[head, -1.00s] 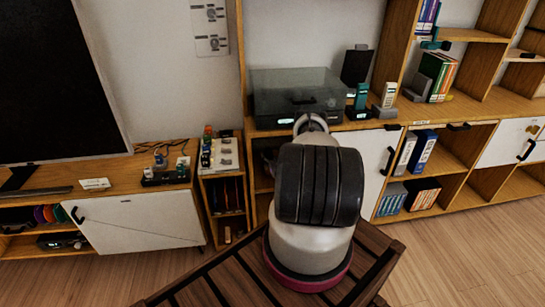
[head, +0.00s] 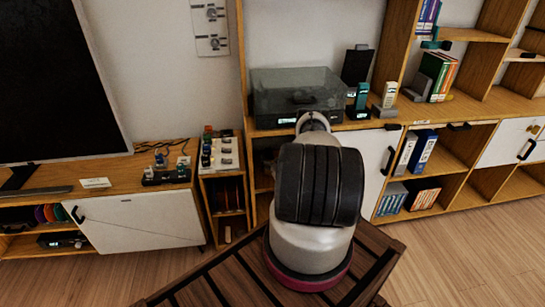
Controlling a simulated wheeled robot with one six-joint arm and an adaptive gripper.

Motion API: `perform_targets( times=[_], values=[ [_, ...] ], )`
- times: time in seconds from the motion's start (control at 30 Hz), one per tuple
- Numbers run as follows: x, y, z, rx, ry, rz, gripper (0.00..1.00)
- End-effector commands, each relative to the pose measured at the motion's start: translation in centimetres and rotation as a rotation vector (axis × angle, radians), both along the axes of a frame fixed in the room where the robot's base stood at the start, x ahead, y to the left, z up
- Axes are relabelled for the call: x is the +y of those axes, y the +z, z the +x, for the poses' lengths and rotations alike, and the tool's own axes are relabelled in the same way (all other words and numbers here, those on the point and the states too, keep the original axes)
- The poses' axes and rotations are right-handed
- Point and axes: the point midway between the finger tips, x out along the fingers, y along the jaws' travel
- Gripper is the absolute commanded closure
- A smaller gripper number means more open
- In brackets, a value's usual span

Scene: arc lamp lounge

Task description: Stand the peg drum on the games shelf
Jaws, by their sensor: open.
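I cannot make out the peg drum for certain. Small coloured pieces (head: 206,143), red, green and white, stand on top of a narrow wooden cabinet (head: 219,208) with open compartments; they are too small to tell apart. I cannot tell which shelf is the games shelf; open wooden shelves (head: 470,108) stand at the right. My arm rises in the middle of the head view and bends away toward the wooden unit. My gripper is hidden behind my arm, so its fingers and anything near them do not show.
A grey translucent-lidded box (head: 297,95) sits on the long counter behind my arm. Phone-like devices (head: 388,97) stand right of it. A black screen (head: 55,80) stands at left. Wooden floor (head: 465,255) is clear at right.

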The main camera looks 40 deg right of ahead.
Motion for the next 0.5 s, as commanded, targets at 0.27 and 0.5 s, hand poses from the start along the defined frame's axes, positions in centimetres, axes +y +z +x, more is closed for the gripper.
perform_targets(
  times=[0.27, 0.5],
  values=[
    [2.3, 0.0, -5.8, 0.001, -0.002, 0.003, 0.07],
    [3.6, 0.1, -9.0, -0.001, -0.002, 0.001, 0.07]
  ],
)
